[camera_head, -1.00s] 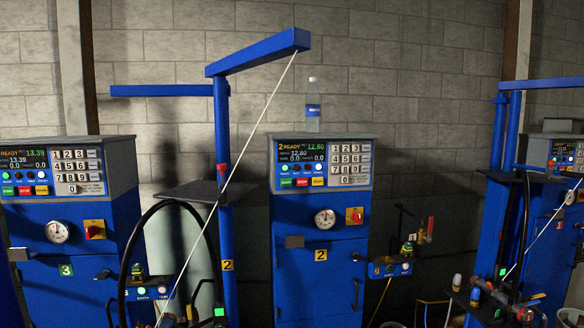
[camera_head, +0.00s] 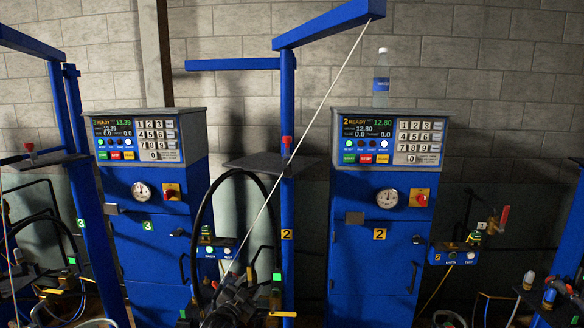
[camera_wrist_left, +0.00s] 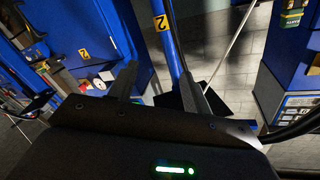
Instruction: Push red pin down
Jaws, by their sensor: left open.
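A small red pin (camera_head: 287,141) stands upright on a dark shelf plate (camera_head: 262,163) beside the blue post (camera_head: 287,205) of station 2. My left gripper (camera_head: 240,284) is low in the head view, dark and partly lost among hoses, below and left of the pin. In the left wrist view my left gripper (camera_wrist_left: 157,78) is open, fingers apart with nothing seen between them. The blue post (camera_wrist_left: 170,45) with its yellow 2 label rises beyond them. I cannot make out the red pin in that view. My right gripper is not in view.
The blue station 2 cabinet (camera_head: 372,265) stands right of the post, with a bottle (camera_head: 381,72) on top. The station 3 cabinet (camera_head: 150,255) is to the left. A black hose (camera_head: 205,215) and a slanting white cord (camera_head: 300,142) run near the post.

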